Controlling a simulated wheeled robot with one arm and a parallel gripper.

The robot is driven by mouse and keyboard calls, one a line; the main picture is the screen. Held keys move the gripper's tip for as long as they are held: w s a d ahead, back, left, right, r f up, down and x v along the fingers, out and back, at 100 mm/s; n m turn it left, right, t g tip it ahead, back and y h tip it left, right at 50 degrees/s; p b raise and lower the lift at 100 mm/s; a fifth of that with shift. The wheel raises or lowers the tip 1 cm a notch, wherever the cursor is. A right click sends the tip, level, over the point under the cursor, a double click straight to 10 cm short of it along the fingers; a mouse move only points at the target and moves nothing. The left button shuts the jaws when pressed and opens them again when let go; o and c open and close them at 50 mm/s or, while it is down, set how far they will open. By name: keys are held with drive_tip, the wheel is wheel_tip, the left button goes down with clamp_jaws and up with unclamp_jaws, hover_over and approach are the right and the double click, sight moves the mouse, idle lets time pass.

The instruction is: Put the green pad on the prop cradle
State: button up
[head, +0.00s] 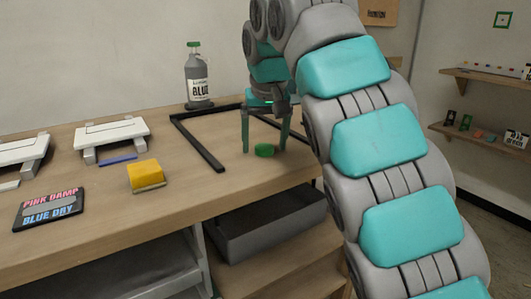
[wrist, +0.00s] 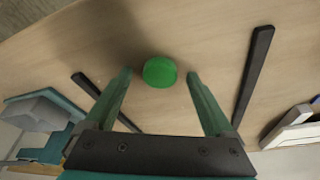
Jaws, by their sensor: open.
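The green pad (head: 265,150) is a small round disc on the wooden table, inside a dark frame. It also shows in the wrist view (wrist: 159,72), just beyond and between the fingertips. My gripper (head: 265,143) points down over it with its fingers apart on either side; whether they touch it is not clear. The gripper (wrist: 159,78) is open and empty in the wrist view. Two white raised stands are on the left of the table, one nearer the middle (head: 112,131) and one at the left edge (head: 22,149); I cannot tell which is the prop cradle.
The dark frame (head: 197,144) lies flat around the pad. A grey bottle (head: 197,80) stands at its back corner. A yellow block (head: 144,173), a blue strip (head: 118,160) and a lettered dark sign (head: 50,209) lie left. A dark bin (head: 268,232) sits below the table edge.

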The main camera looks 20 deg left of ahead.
clamp_jaws()
idle(0.5)
drive_tip(key=shift+r, duration=0.1)
